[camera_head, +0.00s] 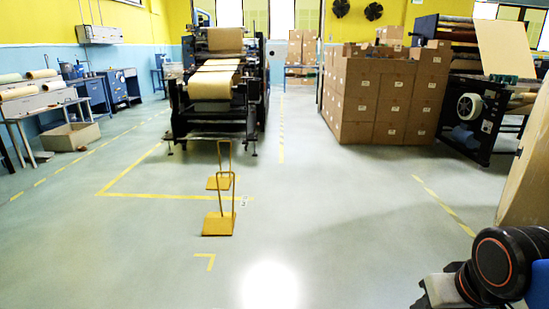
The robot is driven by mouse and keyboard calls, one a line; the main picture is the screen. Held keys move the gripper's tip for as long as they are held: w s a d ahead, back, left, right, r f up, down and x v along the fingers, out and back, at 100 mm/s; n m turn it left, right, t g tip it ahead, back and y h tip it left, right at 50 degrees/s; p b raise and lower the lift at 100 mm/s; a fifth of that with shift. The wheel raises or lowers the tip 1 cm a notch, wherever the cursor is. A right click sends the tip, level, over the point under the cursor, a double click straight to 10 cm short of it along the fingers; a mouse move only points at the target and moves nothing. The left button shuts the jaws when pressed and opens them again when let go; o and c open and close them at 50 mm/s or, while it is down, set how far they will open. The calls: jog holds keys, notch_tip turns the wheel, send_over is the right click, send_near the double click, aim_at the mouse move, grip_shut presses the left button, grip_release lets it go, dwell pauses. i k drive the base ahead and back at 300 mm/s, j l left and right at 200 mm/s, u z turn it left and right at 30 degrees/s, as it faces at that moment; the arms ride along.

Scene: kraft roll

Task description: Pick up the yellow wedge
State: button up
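A yellow wedge (218,224) with a tall thin loop handle rests on the grey floor, a little left of the middle of the head view. A second, similar yellow wedge (213,184) with its own handle stands just behind it, partly overlapped by the nearer handle. Both appear upright. My gripper is not in view; only part of my own arm shows at the lower right, well apart from the wedges.
A roll machine (212,90) stands behind the wedges. Stacked cardboard boxes (375,100) and another roll machine (480,100) are at the right; a large kraft roll (528,170) is at the right edge. The floor (330,235) in front is clear, with yellow tape lines.

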aim_at(221, 223)
jog(key=i, duration=1.65)
jog(key=i+l+u, duration=0.15)
jog(key=i+u, duration=0.3)
jog(key=i, duration=0.15)
jog(key=i+l+u, duration=0.3)
jog(key=i+u, duration=0.2)
jog(key=i+l+u, duration=0.9)
jog(key=l, duration=0.4)
